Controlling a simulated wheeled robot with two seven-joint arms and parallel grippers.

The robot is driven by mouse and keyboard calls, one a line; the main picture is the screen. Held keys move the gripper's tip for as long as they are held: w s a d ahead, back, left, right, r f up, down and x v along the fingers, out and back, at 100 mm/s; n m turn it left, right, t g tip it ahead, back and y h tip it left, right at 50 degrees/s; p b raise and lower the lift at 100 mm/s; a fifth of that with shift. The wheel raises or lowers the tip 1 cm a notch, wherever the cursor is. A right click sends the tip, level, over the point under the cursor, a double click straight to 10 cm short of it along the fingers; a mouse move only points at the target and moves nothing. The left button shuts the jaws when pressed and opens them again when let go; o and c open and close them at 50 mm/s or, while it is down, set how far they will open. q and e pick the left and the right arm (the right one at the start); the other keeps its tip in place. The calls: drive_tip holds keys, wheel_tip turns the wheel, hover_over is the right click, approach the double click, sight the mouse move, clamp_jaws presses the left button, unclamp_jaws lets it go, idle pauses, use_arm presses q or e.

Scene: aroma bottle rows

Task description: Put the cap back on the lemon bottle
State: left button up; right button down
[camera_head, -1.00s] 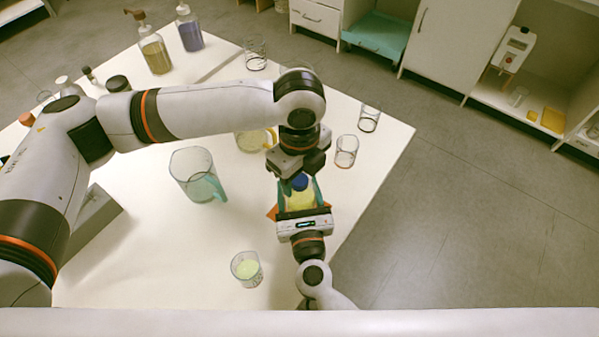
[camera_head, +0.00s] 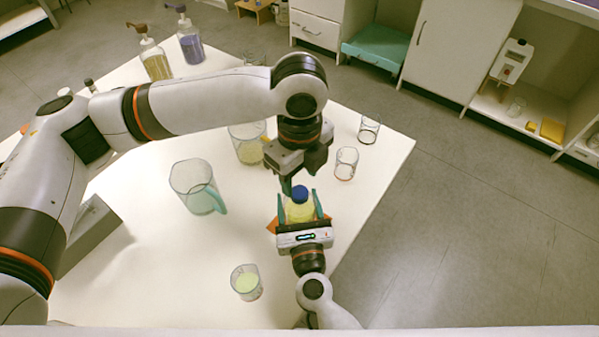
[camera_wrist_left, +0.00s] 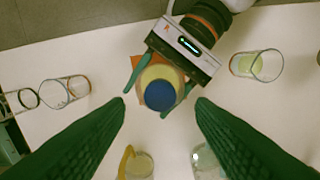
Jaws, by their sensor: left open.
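The lemon bottle (camera_head: 299,211) holds yellow liquid and stands upright near the table's right side. A blue cap (camera_head: 300,193) sits on its mouth; in the left wrist view the cap (camera_wrist_left: 160,95) covers the top of the bottle (camera_wrist_left: 158,74). My right gripper (camera_head: 300,207) has its teal fingers on both sides of the bottle, closed on it. My left gripper (camera_head: 299,184) is above the cap, open and empty; in the left wrist view its fingers (camera_wrist_left: 160,103) are spread wide either side of the cap, apart from it.
An orange piece (camera_head: 272,226) lies under the bottle. Another jug (camera_head: 247,146) and two empty glasses (camera_head: 346,163) (camera_head: 369,130) stand behind. Pump bottles (camera_head: 190,42) are at the far left.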

sight(300, 192)
use_arm(q)
drive_tip(key=n, duration=0.2)
drive_tip(key=r+n, duration=0.1)
drive_tip(key=n, duration=0.6)
drive_tip(key=shift+r+n, duration=0.4)
drive_tip(key=n, duration=0.4)
drive_tip(key=shift+r, duration=0.35)
drive_tip(key=n, duration=0.3)
drive_tip(key=r+n, duration=0.1)
drive_tip(key=n, duration=0.1)
drive_tip(key=shift+n, duration=0.4)
drive_tip(key=shift+f, duration=4.05)
